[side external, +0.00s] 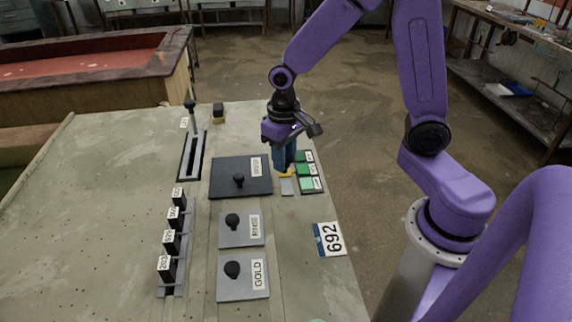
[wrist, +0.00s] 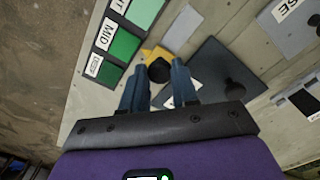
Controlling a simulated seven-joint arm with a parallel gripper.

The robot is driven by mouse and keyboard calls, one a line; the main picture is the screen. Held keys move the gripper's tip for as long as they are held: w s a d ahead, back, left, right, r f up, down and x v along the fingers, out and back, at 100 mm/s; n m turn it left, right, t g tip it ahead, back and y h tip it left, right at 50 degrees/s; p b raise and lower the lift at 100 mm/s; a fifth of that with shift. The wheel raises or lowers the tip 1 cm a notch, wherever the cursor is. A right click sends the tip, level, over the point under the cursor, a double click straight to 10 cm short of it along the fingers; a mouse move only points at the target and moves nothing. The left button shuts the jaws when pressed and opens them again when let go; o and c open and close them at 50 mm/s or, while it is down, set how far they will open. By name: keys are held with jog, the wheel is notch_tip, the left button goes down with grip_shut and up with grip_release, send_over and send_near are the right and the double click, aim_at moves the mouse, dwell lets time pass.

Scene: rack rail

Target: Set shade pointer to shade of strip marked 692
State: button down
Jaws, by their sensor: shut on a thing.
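My gripper (side external: 286,165) is low over the board's right part, with its blue fingers around a small black knob (wrist: 158,70). The knob is on the yellow pointer (wrist: 153,52), which also shows in the side view (side external: 287,174). A shade panel (side external: 310,172) lies beside the pointer, with light, middle and dark green patches. A white card marked 692 (side external: 329,239) lies at the board's right edge.
A dark plate with a knob (side external: 240,178) is left of my gripper. A row of labelled black blocks (side external: 170,243) and a slotted lever (side external: 192,150) stand at left.

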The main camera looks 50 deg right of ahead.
jog(key=w+d, duration=0.4)
jog(key=shift+w+d, duration=0.3)
jog(key=shift+w, duration=0.1)
jog(key=c, duration=0.8)
grip_release()
jog(key=shift+c, duration=0.2)
jog(key=shift+r, duration=0.25)
notch_tip(320, 180, up, 17)
jog(key=shift+s, duration=0.1)
